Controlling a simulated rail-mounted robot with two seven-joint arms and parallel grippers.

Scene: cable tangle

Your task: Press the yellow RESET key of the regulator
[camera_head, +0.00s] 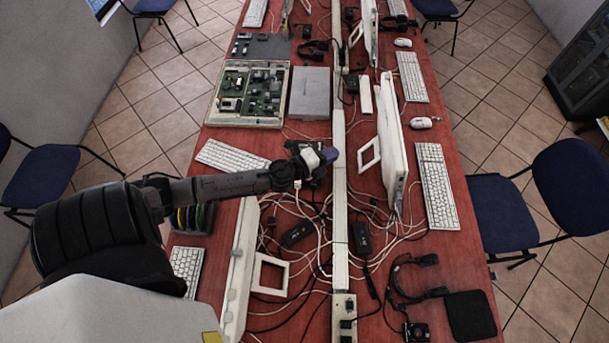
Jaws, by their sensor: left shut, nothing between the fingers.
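My left arm reaches in from the left, and my left gripper (328,155) is over the middle of the red table, close to the white cable duct. Its fingers are shut and empty. A dark object partly shows beneath and behind the gripper; I cannot tell whether it is the regulator. I cannot make out a yellow RESET key anywhere; it may be hidden by the gripper or too small to see. My right gripper is not in view.
The white cable duct (340,205) runs along the red table (450,270). Tangled cables and black adapters (298,233) lie around it. A white monitor (392,150) stands on the right, with keyboards (435,185) near the edge. An open electronics case (285,95) lies beyond my arm.

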